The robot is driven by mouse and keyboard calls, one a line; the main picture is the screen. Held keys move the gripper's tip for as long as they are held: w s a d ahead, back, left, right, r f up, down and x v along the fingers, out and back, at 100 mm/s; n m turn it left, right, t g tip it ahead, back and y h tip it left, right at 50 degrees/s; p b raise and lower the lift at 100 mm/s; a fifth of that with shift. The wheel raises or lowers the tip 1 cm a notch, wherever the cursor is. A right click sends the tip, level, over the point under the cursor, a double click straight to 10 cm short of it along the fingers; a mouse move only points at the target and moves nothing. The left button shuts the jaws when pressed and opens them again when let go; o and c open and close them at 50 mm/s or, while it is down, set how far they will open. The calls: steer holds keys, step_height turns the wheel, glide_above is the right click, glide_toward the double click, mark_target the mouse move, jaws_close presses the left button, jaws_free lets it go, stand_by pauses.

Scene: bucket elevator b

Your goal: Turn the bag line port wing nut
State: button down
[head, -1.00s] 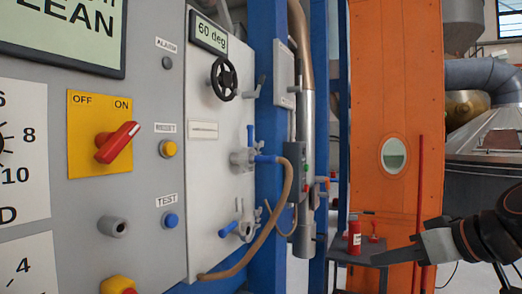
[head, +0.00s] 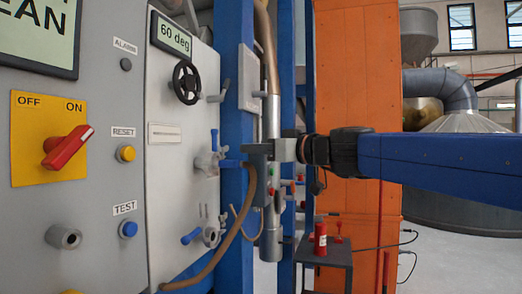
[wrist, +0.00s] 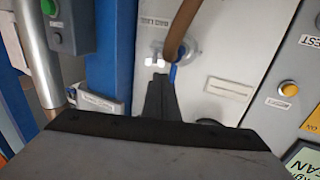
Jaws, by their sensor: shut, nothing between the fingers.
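The bag line port (wrist: 190,46) shows in the wrist view as a grey fitting with a brown hose in front and a blue lever beside it. A small bright wing nut (wrist: 154,60) sits at the port's left side. In the head view the port (head: 207,162) is on the light panel, and its wing nut is too small to tell apart. My gripper (wrist: 160,80) is shut and empty. Its tips appear just below the wing nut in the wrist view; contact cannot be told. In the head view my gripper (head: 254,150) reaches in from the right, beside the port.
A lower port with a blue handle (head: 191,236), a black handwheel (head: 187,82) and a blue post (head: 233,110) are close by. A red extinguisher (head: 320,238) stands on a small table.

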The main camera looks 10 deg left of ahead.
mark_target(219, 148)
steer(key=x, duration=0.8)
steer(key=shift+w+a+f, duration=0.1)
steer(key=shift+a, duration=0.05)
steer(key=shift+a+t, duration=0.1)
steer(key=shift+t, duration=0.2)
steer(key=shift+s+a+m+t+h, duration=0.2)
steer(key=shift+s+m+t+h, duration=0.05)
steer(key=shift+m+t+h, duration=0.4)
steer(key=shift+s+a, duration=0.1)
